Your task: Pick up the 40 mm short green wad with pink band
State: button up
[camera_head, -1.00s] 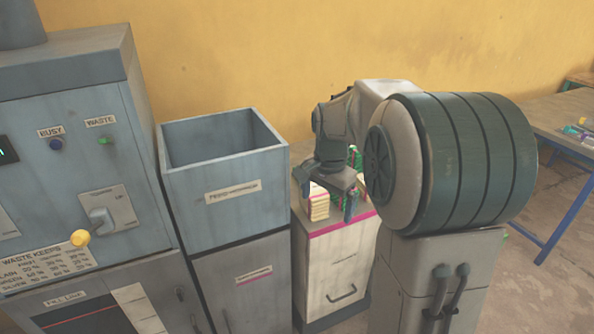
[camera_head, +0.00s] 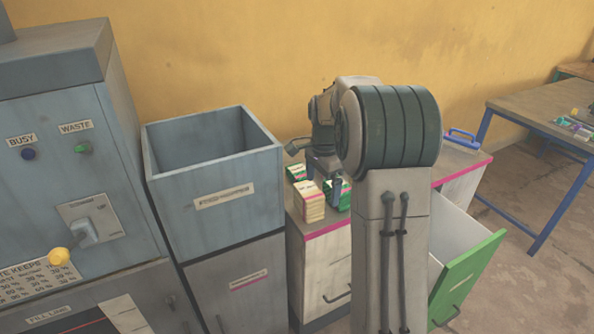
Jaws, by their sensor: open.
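Several banded paper wads sit on the cabinet top beside the grey bin. A cream wad stack (camera_head: 311,207) stands near the front edge. A wad with green on it (camera_head: 296,173) lies behind it to the left. Another green wad (camera_head: 345,196) is just right of my gripper, partly hidden by it and my arm. The bands are too small to tell which wad is the 40 mm short green one with a pink band. My gripper (camera_head: 323,181) points down among the wads, open. I cannot tell whether a wad lies between its fingers.
The open grey bin (camera_head: 212,160) rises close on the left of the cabinet top (camera_head: 312,228). An open drawer with a green front (camera_head: 470,275) juts out at right. A blue handle (camera_head: 461,136) is on the counter behind. A blue-legged table (camera_head: 535,112) stands far right.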

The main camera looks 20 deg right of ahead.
aim_at(296, 173)
jog(key=i, duration=0.85)
